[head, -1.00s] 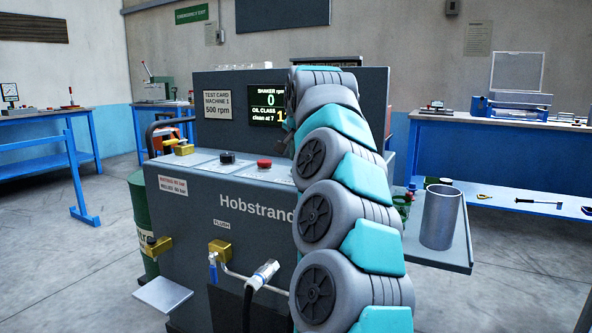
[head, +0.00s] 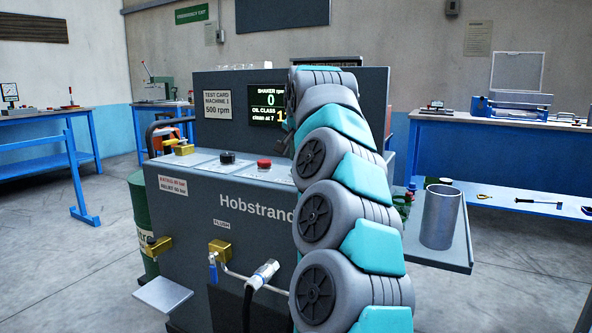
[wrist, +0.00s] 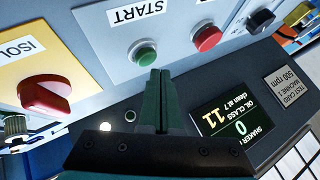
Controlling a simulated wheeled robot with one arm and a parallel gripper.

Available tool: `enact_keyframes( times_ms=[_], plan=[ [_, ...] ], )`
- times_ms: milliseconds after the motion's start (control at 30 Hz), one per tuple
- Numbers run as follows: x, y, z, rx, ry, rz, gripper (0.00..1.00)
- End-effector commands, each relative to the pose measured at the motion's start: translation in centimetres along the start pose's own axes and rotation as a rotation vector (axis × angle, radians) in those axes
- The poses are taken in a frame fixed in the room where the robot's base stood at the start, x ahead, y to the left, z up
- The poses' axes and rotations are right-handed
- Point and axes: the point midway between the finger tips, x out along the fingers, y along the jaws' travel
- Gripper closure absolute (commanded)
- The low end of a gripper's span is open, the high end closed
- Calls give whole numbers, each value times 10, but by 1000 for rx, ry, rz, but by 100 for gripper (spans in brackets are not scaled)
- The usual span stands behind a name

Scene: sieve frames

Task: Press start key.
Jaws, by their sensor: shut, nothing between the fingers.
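The green start key (wrist: 143,53) is a round button beside the "START" label (wrist: 137,12) on the panel in the wrist view. My gripper (wrist: 158,75) is shut and empty, its dark green fingers pressed together. Its tips appear close to the key's lower right edge in that view; I cannot tell whether they touch it. In the head view my arm hides the start key and most of the gripper.
A red button (wrist: 207,38) and a black knob (wrist: 261,21) sit on the same panel, right of the start key. A red rotary switch (wrist: 45,96) on a yellow plate is to the left. The display (wrist: 236,121) reads 0 for the shaker.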

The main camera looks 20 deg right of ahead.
Motion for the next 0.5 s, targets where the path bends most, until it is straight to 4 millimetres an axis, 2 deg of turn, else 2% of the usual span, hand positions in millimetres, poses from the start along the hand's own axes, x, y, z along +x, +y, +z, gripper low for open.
enact_keyframes(
  times_ms=[500],
  plan=[
    [6, 4, 4, 0, -1, 0, 100]
  ],
)
